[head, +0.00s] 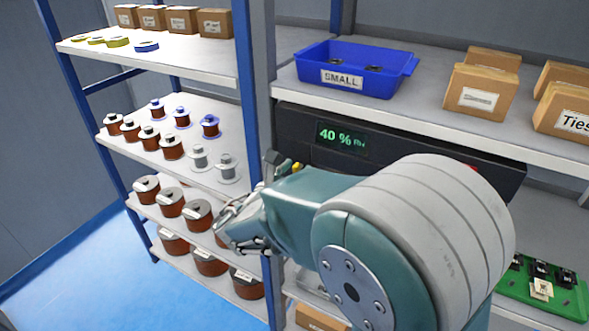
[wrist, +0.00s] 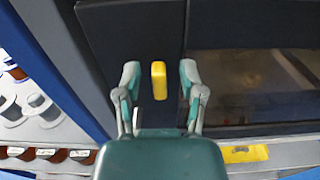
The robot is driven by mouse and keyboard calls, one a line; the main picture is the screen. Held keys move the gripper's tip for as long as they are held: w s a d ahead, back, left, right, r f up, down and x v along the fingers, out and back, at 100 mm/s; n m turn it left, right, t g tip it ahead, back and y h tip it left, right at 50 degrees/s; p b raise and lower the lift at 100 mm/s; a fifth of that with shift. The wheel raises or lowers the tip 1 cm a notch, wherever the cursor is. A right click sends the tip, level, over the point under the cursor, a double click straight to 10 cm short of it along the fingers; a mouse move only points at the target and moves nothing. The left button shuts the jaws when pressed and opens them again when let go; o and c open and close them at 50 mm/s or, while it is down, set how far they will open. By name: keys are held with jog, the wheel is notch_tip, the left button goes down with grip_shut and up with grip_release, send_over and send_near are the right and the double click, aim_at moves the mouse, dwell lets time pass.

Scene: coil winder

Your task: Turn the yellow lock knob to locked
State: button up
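The yellow lock knob (wrist: 159,80) shows in the wrist view as an upright yellow bar on the dark front of a cabinet (wrist: 130,30). My gripper (wrist: 160,78) is open, with one finger on each side of the knob and a visible gap to each. I cannot tell how far the fingertips are from the panel in depth. In the head view my gripper (head: 245,222) is in front of the shelf post, left of the dark cabinet (head: 400,155). A small yellow bit of the knob (head: 297,167) shows above my wrist; my arm hides most of the cabinet front.
The cabinet display (head: 342,138) reads 40 % Rh. A dark window (wrist: 255,80) lies right of the knob. A blue post (head: 262,80) and shelves of wire spools (head: 172,147) stand left. A blue SMALL bin (head: 355,68) is above; a green tray (head: 545,290) is lower right.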

jog(key=shift+a, duration=0.15)
grip_shut()
jog(key=shift+m, duration=0.3)
jog(key=m, duration=0.4)
jog(key=shift+s, duration=0.1)
jog(key=m, duration=0.4)
jog(key=shift+s+d+f+m, duration=0.1)
jog(key=shift+d+f+m, duration=0.05)
jog(key=shift+d+m, duration=0.15)
jog(key=m, duration=0.4)
jog(key=shift+f, duration=0.2)
jog(key=m, duration=0.4)
jog(key=shift+s+f, duration=0.1)
jog(key=shift+f, duration=0.1)
jog(key=shift+m, duration=0.4)
